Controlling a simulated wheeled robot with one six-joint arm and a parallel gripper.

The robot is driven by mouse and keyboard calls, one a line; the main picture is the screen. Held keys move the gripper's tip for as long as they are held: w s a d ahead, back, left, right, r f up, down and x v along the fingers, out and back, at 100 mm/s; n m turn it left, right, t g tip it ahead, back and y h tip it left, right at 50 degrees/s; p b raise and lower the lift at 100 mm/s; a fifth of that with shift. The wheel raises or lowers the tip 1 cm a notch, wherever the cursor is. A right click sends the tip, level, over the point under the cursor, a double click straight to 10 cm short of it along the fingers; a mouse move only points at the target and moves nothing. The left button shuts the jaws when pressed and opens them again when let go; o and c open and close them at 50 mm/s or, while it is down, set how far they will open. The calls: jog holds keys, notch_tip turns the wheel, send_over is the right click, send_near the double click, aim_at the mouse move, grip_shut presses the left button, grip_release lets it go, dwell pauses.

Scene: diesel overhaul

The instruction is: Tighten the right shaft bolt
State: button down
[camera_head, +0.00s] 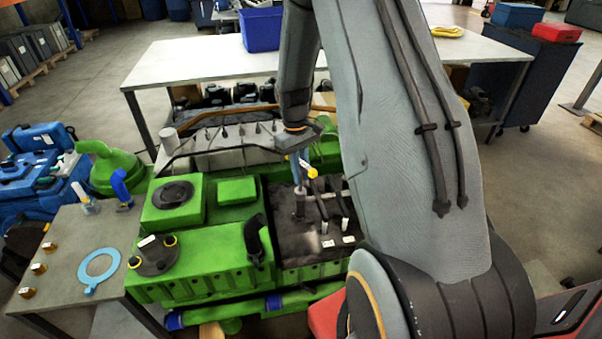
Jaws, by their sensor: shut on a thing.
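A green diesel engine (200,252) stands in front of me, with a dark open bay (292,250) on its right side. My gripper (299,156) is above this bay and shut on a blue and yellow tool (303,166). The tool points down, and a grey cylindrical end (299,204) stands below it at the bay. Two dark rods with pale ends (323,227) lie to the right of that end. I cannot make out the right shaft bolt, nor tell whether the tool touches a bolt.
A small grey table (70,238) at the left holds a light blue ring (98,267), small brown parts and a blue tool (121,187). A long white workbench (190,62) with a blue bin (261,30) stands behind the engine. My arm hides the area right of the bay.

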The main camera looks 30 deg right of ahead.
aim_at(301, 161)
jog(key=shift+w+r+p, duration=0.1)
jog(key=shift+r+p, duration=0.5)
jog(key=shift+r, duration=1.15)
jog(key=shift+r, duration=3.05)
jog(key=s+a, duration=0.2)
jog(key=s, duration=0.5)
jog(key=shift+w+f, duration=0.1)
